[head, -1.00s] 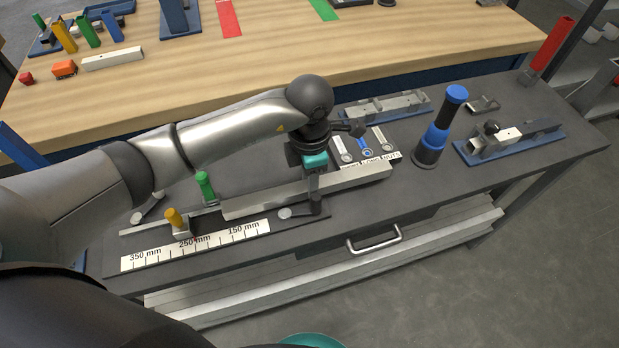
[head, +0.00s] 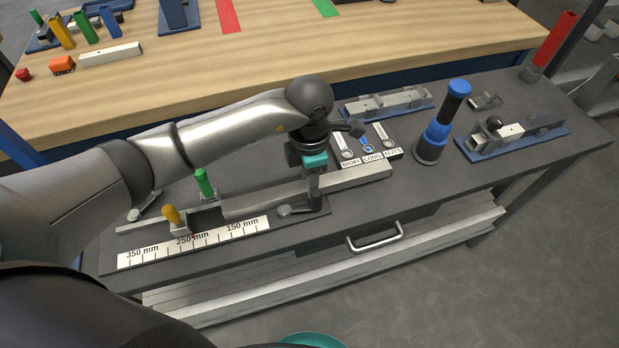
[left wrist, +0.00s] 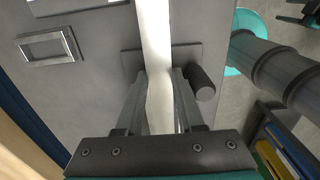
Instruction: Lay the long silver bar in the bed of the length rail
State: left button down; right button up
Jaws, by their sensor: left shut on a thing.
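The long silver bar (head: 255,203) lies lengthwise along the back of the length rail (head: 128,242), the dark base with the millimetre scale. Its right end reaches past the rail, close to the labelled tray. In the left wrist view the bar (left wrist: 155,55) runs between both fingers (left wrist: 160,105). I cannot tell whether its underside touches the bed or is slightly above it. My right gripper is not in view.
An orange post (head: 171,215) and a green post (head: 204,184) stand left of the bar. A tray labelled SHORT, LONG, NUTS (head: 397,153) lies behind its right end. A blue-black tower (head: 436,135) and a blue-based fixture (head: 515,138) stand farther right. A drawer handle (head: 375,244) is in front.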

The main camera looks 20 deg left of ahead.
pick_arm(q)
jog(key=shift+c, duration=2.2)
grip_release()
jog(key=shift+o, duration=0.2)
jog(key=o, duration=0.4)
jog(key=shift+r+p, duration=2.65)
jog(key=shift+r, duration=0.85)
